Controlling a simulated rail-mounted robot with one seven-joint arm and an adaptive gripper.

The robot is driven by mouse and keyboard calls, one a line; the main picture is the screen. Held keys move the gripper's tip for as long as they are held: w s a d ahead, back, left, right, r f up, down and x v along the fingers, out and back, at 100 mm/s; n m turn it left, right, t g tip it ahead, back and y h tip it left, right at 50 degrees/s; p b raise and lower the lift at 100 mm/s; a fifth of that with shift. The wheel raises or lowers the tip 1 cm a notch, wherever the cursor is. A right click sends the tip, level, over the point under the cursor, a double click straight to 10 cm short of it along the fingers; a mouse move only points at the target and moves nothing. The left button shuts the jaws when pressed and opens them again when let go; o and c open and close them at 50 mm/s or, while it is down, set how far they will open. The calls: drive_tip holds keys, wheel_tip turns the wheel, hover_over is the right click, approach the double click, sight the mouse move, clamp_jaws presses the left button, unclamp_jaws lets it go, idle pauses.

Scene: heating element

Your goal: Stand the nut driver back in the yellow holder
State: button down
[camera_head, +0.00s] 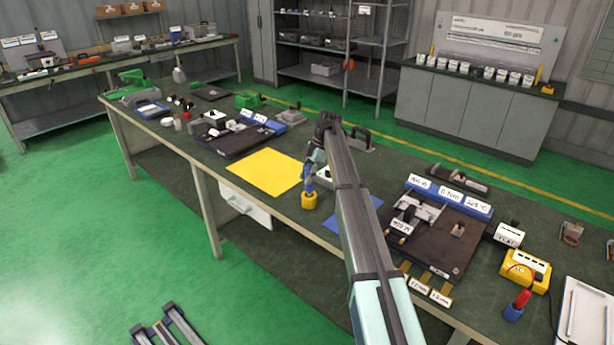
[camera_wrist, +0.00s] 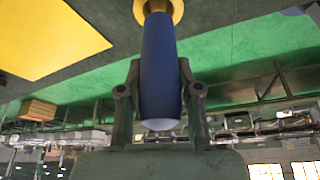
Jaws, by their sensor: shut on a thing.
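The nut driver has a blue handle (camera_wrist: 160,70) with a pale rounded end, upright in the head view (camera_head: 309,187). My gripper (camera_wrist: 160,85) is shut on the handle, one finger on each side. In the head view my gripper (camera_head: 311,174) is right above the yellow holder (camera_head: 309,202), which stands near the bench's front edge. The lower end of the nut driver meets the holder's yellow ring (camera_wrist: 159,10) in the wrist view. The shaft is hidden, and I cannot tell how deep it sits.
A yellow sheet (camera_head: 266,170) lies left of the holder. A white box (camera_head: 325,178) is close behind my gripper. A dark fixture board (camera_head: 438,240) is to the right. A red-handled tool (camera_head: 522,298) stands in a blue holder at far right.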

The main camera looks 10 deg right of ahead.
drive_tip(key=shift+f+b, duration=0.4)
drive_tip(key=shift+f, duration=0.45)
drive_tip(key=c, duration=0.7)
unclamp_jaws()
drive_tip(key=shift+v, duration=6.05)
